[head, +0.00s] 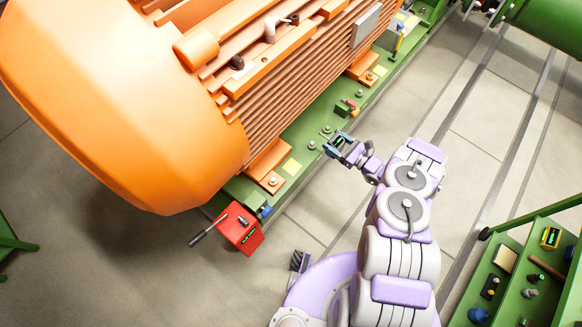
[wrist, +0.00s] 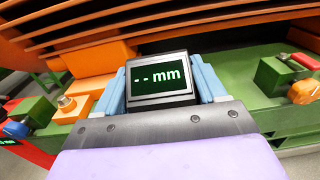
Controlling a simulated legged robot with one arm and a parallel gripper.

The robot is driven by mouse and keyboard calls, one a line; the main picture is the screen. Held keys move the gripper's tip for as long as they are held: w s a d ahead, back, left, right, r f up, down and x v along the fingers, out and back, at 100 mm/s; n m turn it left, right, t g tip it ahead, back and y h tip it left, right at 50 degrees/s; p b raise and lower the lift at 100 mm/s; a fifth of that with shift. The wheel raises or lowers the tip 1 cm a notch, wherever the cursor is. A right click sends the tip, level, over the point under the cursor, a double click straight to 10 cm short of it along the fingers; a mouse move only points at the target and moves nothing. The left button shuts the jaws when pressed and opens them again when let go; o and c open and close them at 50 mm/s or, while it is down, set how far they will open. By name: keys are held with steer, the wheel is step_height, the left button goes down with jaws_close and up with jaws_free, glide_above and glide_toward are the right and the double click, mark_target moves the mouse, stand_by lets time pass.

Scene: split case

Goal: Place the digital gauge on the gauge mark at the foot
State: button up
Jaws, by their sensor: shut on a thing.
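My gripper (head: 341,145) is shut on the digital gauge (wrist: 160,78), a dark box with a green "-- mm" display. The blue fingers press on its left and right sides in the wrist view. In the head view the gauge (head: 337,142) is small and held near the edge of the green base rail (head: 313,125). A yellow square mark (head: 292,166) lies on the rail beside the near orange motor foot (head: 268,163), left of and below my gripper. Another yellow mark (head: 379,71) lies by the farther foot (head: 363,66). Neither mark shows clearly in the wrist view.
A red box with a lever (head: 240,229) stands at the rail's near end. A green block with a red part (head: 346,107) and several bolts rise from the rail. The finned orange motor (head: 270,75) overhangs behind. A green tool cart (head: 520,270) stands lower right.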

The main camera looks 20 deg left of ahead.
steer(key=shift+s+a+f, duration=0.2)
steer(key=shift+s+f, duration=0.3)
steer(key=shift+f, duration=0.3)
steer(key=b, duration=0.3)
glide_above(291, 166)
steer(key=w+d, duration=0.1)
steer(key=d, duration=0.1)
steer(key=shift+a+f, duration=0.15)
steer(key=shift+f, duration=0.65)
steer(key=f, duration=0.1)
steer(key=a+f+b, duration=0.1)
steer(key=s+a+f, duration=0.1)
steer(key=shift+f, duration=0.35)
steer(key=shift+r, duration=0.1)
steer(key=shift+d, duration=0.1)
steer(key=o, duration=1.2)
